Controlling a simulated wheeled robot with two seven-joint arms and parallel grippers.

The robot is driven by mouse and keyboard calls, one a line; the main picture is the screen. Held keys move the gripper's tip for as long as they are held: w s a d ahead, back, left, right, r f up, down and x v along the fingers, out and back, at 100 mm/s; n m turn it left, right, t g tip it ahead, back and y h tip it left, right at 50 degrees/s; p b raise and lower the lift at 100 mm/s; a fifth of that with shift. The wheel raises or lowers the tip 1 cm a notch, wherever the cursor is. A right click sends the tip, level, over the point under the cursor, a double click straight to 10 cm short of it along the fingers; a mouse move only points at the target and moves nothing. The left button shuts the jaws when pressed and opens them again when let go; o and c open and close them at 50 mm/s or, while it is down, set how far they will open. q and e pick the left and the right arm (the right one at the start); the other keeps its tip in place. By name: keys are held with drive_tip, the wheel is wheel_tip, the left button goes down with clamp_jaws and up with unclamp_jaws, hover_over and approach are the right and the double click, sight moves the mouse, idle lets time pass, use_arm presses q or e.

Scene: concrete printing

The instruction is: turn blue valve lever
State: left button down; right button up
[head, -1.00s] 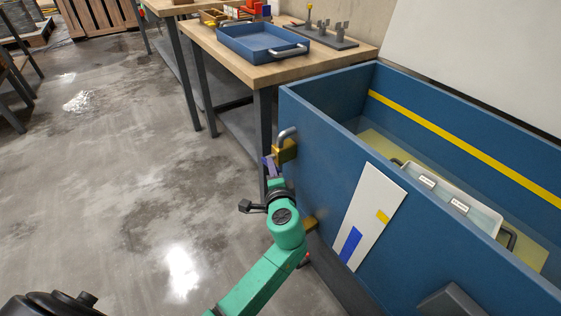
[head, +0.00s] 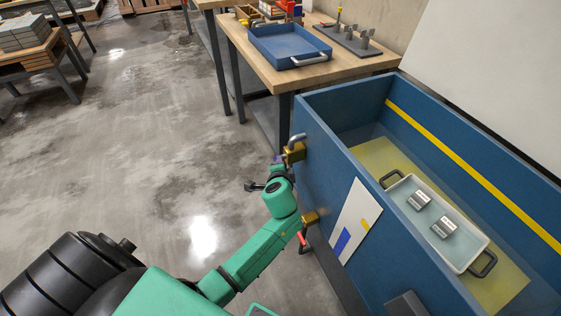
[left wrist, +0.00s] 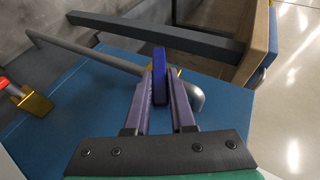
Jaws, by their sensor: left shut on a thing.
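The blue valve lever (left wrist: 159,68) stands between the purple fingers of my left gripper (left wrist: 162,88) in the left wrist view. The gripper is shut on it. In the head view, my left gripper (head: 278,160) is at the brass valve (head: 295,152) near the upper corner of the blue tank's end wall (head: 318,165). The lever is mostly hidden there by the gripper. A grey pipe (head: 297,138) bends over this valve. My right gripper is not in view.
A second brass valve (head: 310,218) with a red lever (head: 303,239) sits lower on the wall, beside my left forearm. The tank holds water and a white tray (head: 465,255) with two grey blocks. A wooden workbench (head: 290,78) stands behind.

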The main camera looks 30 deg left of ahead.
use_arm(q)
drive_tip(key=shift+w+d+r, duration=0.1)
drive_tip(key=shift+d, duration=0.2)
drive_tip(key=c, duration=0.8)
unclamp_jaws()
drive_tip(key=shift+o, duration=0.2)
drive_tip(key=shift+d, duration=0.1)
drive_tip(key=shift+s+r, duration=0.15)
drive_tip(key=shift+s, duration=0.15)
drive_tip(key=p+v, duration=0.1)
drive_tip(key=v, duration=1.3)
drive_tip(key=shift+p, duration=0.4)
